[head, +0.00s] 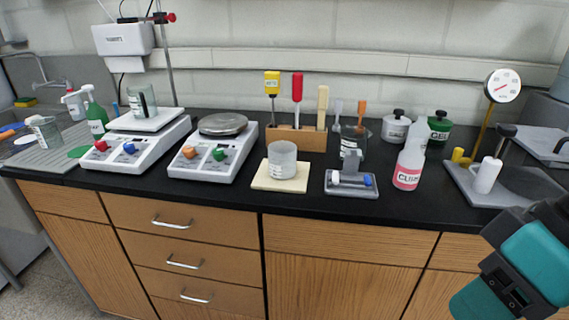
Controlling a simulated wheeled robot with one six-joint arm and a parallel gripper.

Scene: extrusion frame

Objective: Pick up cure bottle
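The cure bottle (408,170) stands upright on the black counter, right of centre. It is clear to whitish with pink liquid in its lower part and a label reading something like "CURE". No gripper fingers show. Only teal and dark parts of my arm are in view at the lower right, in front of the cabinets and apart from the bottle.
Left of the bottle are a small grey tray (351,191) and a beaker (282,160) on a cream pad. Right is a grey stand (490,187) with a white cylinder and a dial gauge (503,86). Jars (396,127) stand behind. The counter's front strip is clear.

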